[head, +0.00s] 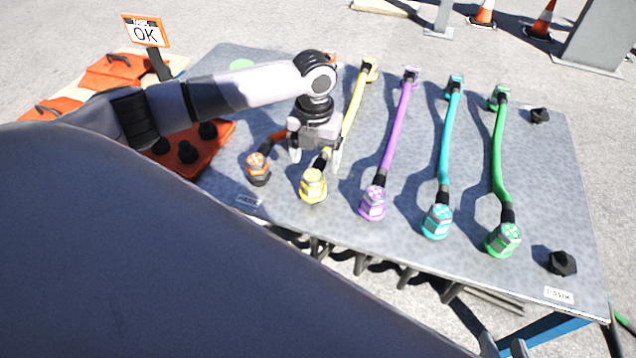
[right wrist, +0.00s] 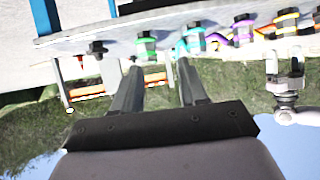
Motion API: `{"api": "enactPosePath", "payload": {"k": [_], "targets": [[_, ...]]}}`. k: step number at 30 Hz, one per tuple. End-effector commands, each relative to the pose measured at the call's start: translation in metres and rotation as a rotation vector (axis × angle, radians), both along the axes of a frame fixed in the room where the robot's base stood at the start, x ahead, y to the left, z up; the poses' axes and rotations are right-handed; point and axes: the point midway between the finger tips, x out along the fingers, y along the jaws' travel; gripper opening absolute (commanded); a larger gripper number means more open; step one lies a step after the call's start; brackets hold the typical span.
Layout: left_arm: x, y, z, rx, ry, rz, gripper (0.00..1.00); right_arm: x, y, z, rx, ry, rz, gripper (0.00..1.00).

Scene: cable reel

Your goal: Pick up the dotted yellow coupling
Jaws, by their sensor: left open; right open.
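The yellow coupling (head: 313,186) sits at the near end of a yellow cable (head: 354,100) on the grey table, with light marks on its top. My left gripper (head: 316,168) is open above the yellow cable, just behind the coupling, pointing down with a finger to each side of the black collar. Whether the fingers touch it I cannot tell. In the right wrist view the yellow coupling (right wrist: 287,21) shows at the top right, near my left gripper (right wrist: 285,66). My right gripper (right wrist: 158,85) is open and empty, away from the couplings.
Orange (head: 257,168), purple (head: 373,202), cyan (head: 437,221) and green (head: 503,239) couplings stand along the near edge of the grey table (head: 420,243). Black pegs (head: 562,263) are at the right.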

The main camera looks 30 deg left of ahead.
Motion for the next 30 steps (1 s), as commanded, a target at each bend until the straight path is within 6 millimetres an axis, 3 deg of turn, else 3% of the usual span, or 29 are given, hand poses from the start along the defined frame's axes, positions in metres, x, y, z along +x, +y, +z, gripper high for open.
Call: {"api": "enactPosePath", "payload": {"k": [16, 26, 30], "targets": [[-0.006, 0.004, -0.065, 0.008, 0.009, -0.019, 0.79, 0.009, 0.023, -0.011, 0.134, -0.004, 0.03, 0.43], [-0.005, 0.004, -0.069, 0.008, 0.007, -0.019, 0.79, 0.01, 0.025, -0.009, 0.15, -0.002, 0.034, 0.43], [-0.005, 0.004, -0.069, 0.008, 0.007, -0.019, 0.33, 0.01, 0.025, -0.009, 0.15, -0.002, 0.034, 0.43]]}}
